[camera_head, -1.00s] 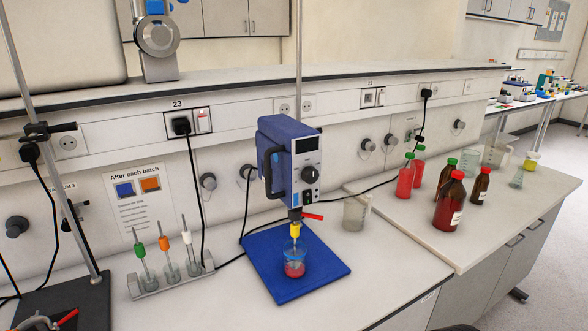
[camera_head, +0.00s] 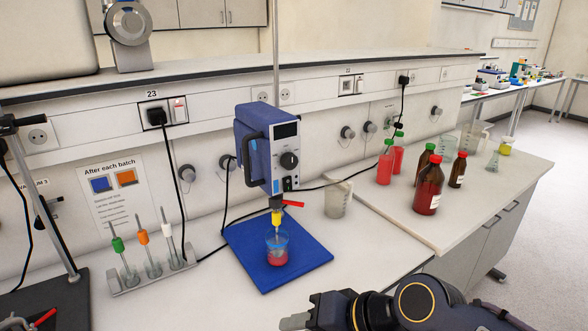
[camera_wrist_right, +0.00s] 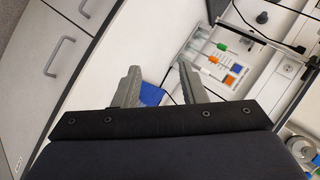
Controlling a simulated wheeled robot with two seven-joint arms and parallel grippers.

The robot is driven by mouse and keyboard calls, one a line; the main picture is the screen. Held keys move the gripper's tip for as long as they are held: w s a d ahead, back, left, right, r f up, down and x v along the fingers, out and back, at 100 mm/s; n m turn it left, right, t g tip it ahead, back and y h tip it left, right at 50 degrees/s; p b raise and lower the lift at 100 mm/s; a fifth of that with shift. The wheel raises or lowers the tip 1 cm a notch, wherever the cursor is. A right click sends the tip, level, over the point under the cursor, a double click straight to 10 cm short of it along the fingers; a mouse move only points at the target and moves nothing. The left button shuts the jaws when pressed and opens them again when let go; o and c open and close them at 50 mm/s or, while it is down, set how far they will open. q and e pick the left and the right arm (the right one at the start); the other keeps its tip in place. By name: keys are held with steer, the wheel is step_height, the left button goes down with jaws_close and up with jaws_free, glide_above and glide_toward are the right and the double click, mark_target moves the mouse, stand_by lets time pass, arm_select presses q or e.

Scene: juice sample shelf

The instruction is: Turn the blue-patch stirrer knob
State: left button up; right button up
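The stirrer (camera_head: 257,150) is a blue overhead unit with a dark display and a round black knob (camera_head: 289,161) on its pale front panel. A small blue patch (camera_head: 276,187) shows low on that panel, left of a black switch. A yellow chuck (camera_head: 277,217) hangs below it, over a beaker of red liquid (camera_head: 277,248) on a blue base plate (camera_head: 250,258). My right gripper (camera_head: 297,314) is at the bottom edge, below the plate and well apart from the knob. In the right wrist view its fingers (camera_wrist_right: 158,68) are spread with nothing between them. My left gripper is not in view.
A rack of stirring shafts (camera_head: 152,276) stands left of the plate. A clear beaker (camera_head: 338,199) stands to its right. Red-liquid bottles (camera_head: 385,163) and brown bottles (camera_head: 428,186) stand farther right. A black cable runs along the wall. The bench front right of the plate is clear.

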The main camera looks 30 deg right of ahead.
steer(key=o, duration=0.3)
steer(key=w+r+m+t, duration=0.1)
steer(key=w+r+m, duration=0.1)
steer(key=w+m, duration=0.1)
steer(key=w+d+r+m+t+y+b, duration=0.1)
steer(key=w+r+m+t, duration=0.1)
steer(key=w+m, duration=0.1)
steer(key=w+d+r+m+t+b, duration=0.1)
steer(key=w+r+m, duration=0.1)
steer(key=w+m, duration=0.1)
steer(key=shift+d+r, duration=0.1)
steer(key=shift+r, duration=0.2)
steer(key=shift+o, duration=0.2)
steer(key=m+t+h+b, duration=0.3)
steer(key=m+t+h, duration=0.25)
steer(key=m, duration=1.45)
glide_toward(292, 163)
steer(key=w, duration=0.2)
steer(key=shift+t+y, duration=0.25)
steer(key=shift+y, duration=0.1)
steer(key=w, duration=0.7)
steer(key=shift+a+f+b, duration=0.3)
steer(key=shift+a+b, duration=0.05)
steer(key=shift+b, duration=0.05)
steer(key=c, duration=1)
